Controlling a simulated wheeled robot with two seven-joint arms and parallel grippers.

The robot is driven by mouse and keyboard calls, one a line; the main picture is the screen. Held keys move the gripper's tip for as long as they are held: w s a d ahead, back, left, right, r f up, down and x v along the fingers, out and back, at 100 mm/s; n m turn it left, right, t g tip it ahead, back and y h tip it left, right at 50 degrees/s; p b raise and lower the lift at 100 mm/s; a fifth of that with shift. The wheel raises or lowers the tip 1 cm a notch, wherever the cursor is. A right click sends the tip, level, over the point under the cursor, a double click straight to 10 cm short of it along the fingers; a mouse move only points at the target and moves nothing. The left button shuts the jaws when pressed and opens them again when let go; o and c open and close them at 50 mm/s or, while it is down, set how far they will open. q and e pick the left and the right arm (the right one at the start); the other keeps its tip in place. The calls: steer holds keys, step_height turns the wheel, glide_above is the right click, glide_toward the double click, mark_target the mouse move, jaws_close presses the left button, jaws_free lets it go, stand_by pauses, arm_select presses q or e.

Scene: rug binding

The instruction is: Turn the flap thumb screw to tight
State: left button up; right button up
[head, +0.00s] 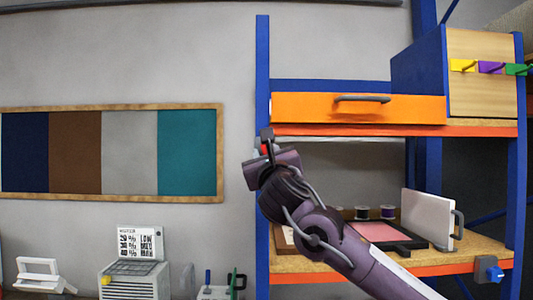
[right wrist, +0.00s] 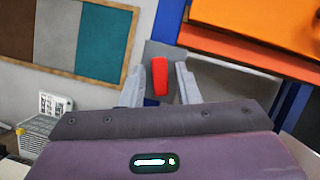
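A red piece (right wrist: 160,77), which looks like the thumb screw's grip, stands in front of a dark grey plate (right wrist: 166,55) in the right wrist view. My right gripper (right wrist: 160,88) has a finger on each side of the red piece, with a visible gap on both sides, so it is open around it. In the head view my right gripper (head: 265,146) is raised at the blue post, just below the orange drawer's left end. A bit of red shows there, mostly hidden by the gripper. How tight the screw is cannot be seen. My left gripper is not in view.
The orange drawer (head: 320,107) and blue post (head: 262,60) are close to my right gripper. The shelf below holds a black-framed pink pad (head: 372,231), spools (head: 361,212) and a white panel (head: 427,219). A framed colour board (head: 222,150) hangs left.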

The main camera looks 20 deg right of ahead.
jaws_close()
